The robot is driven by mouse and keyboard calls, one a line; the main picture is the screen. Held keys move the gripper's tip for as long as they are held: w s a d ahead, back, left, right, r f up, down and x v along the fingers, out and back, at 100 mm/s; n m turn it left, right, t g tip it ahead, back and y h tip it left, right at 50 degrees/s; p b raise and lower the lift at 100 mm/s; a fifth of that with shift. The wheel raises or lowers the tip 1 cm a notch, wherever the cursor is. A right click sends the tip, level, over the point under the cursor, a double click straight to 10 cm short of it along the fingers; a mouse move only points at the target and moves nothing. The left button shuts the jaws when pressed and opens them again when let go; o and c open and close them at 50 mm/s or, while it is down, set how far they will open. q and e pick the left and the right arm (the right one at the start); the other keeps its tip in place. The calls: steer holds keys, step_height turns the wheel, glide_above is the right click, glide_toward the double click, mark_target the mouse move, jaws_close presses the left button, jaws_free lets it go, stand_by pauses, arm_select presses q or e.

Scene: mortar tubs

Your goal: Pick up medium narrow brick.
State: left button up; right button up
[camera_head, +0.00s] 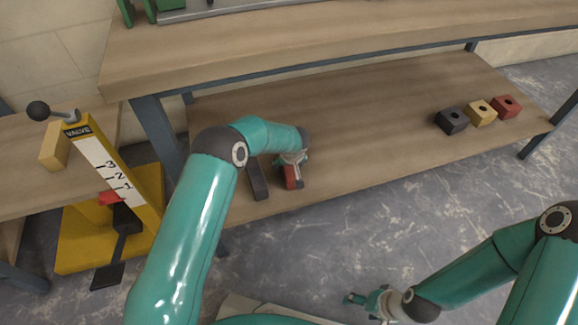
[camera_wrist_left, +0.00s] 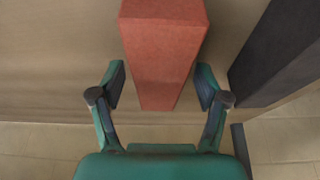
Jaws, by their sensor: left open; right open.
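A red narrow brick (camera_head: 292,181) lies on the lower wooden shelf, beside a longer-looking dark narrow brick (camera_head: 258,186). The frames do not say which is the medium one. My left gripper (camera_head: 294,160) is at the red brick, which is partly hidden under it. In the left wrist view the red brick (camera_wrist_left: 164,50) extends between the two open fingers, with a gap visible on both sides. The dark brick (camera_wrist_left: 270,60) is just right of the right finger there. My right gripper (camera_head: 364,300) is open and empty, low over the floor, away from the shelf.
Dark (camera_head: 451,120), yellow (camera_head: 481,112) and red (camera_head: 507,106) blocks with holes stand at the shelf's right end. The bench top (camera_head: 330,45) overhangs the shelf (camera_head: 370,120). A yellow valve stand (camera_head: 130,190) is at left. The shelf middle is clear.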

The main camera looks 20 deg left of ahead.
arm_select(q)
steer(key=shift+w+a+f, duration=0.1)
steer(key=shift+w+f, duration=0.15)
steer(key=shift+f, duration=0.45)
steer(key=shift+w+a+f, duration=0.1)
steer(key=shift+a+f, duration=0.05)
steer(key=shift+f, duration=0.15)
steer(key=shift+c, duration=0.3)
jaws_close()
steer(key=shift+w+r, duration=0.1)
steer(key=shift+r, duration=0.05)
